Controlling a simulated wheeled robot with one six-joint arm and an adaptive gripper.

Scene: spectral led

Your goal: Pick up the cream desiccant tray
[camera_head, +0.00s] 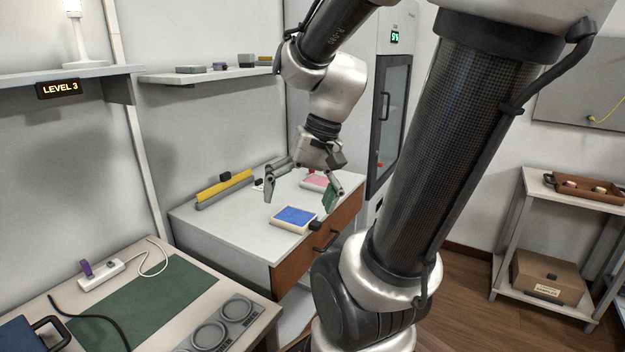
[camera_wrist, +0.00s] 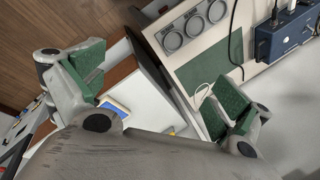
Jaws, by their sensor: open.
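The cream desiccant tray (camera_head: 287,228), a shallow cream-edged block with a blue top and a small black knob at its right end, lies on the white cabinet top (camera_head: 228,232) near its front edge. Part of a blue-topped piece that looks like the same tray (camera_wrist: 116,106) shows in the wrist view, partly hidden by my gripper. My gripper (camera_head: 299,194) is open and empty, its two green-padded fingers wide apart above the cabinet. It also shows from the wrist (camera_wrist: 158,87). It appears above and behind the tray, not touching it.
A pink-topped tray (camera_head: 314,183) lies behind my gripper. A yellow bar with a black knob (camera_head: 224,187) sits at the back left of the cabinet top. A drawer front (camera_head: 312,252) faces right. A workbench with a green mat (camera_head: 145,304) stands at lower left.

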